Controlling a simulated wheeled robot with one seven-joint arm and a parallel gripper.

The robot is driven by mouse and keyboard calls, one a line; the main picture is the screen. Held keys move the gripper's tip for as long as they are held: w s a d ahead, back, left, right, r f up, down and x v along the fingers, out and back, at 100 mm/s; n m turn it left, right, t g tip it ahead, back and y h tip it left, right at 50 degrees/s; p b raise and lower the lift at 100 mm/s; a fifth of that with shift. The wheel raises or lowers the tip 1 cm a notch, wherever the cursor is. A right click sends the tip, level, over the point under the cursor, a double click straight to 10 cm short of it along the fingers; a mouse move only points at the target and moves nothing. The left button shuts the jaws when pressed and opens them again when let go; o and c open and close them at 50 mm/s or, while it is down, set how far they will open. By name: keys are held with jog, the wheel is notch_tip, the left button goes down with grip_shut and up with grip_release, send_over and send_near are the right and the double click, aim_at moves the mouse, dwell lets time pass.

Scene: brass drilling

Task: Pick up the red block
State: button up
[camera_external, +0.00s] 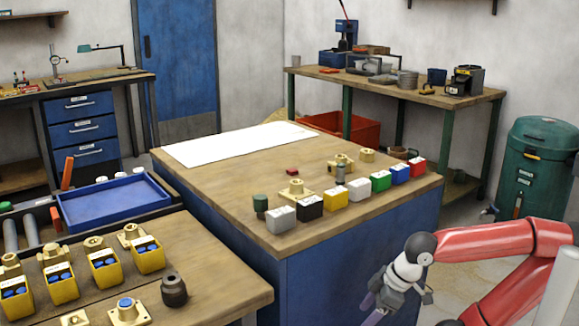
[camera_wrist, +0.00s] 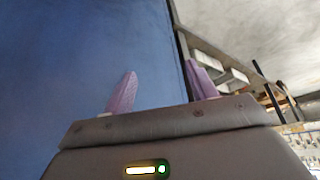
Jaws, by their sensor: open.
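A red block (camera_external: 418,168) with a pale top stands at the right end of a row of coloured blocks on the wooden top of the blue-sided table (camera_external: 225,187). A smaller, dark red piece (camera_external: 292,171) lies farther back on the same table. My gripper (camera_external: 369,303) is low in front of the table's blue side, below the tabletop and well apart from both red things. In the wrist view its two purple fingers (camera_wrist: 160,72) are spread with nothing between them. No red block shows in the wrist view.
The row also holds a blue block (camera_external: 400,174), a green block (camera_external: 381,182), a yellow block (camera_external: 335,199) and a black block (camera_external: 309,207). Brass parts (camera_external: 297,191) stand behind it. A white sheet (camera_external: 238,143) covers the table's back. The table edge lies between my gripper and the blocks.

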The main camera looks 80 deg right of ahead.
jog(key=shift+r, duration=0.1)
notch_tip(320, 180, up, 33)
jog(key=w+d+r+m+p, duration=0.15)
jog(key=w+d+r, duration=0.25)
jog(key=w+d, duration=0.5)
jog(key=m+h+p, duration=0.1)
jog(key=m+h, duration=0.1)
jog(key=m, duration=0.1)
send_over(293, 170)
jog(key=s+a, duration=0.1)
jog(key=s, duration=0.3)
jog(key=shift+a+f, duration=0.2)
jog(key=shift+f, duration=4.15)
jog(key=x, duration=0.2)
jog(key=b+x, duration=0.1)
jog(key=x, duration=0.4)
jog(key=shift+s+f+b, duration=0.15)
jog(key=shift+f+b, duration=0.2)
jog(key=shift+b, duration=0.05)
jog(key=c, duration=1)
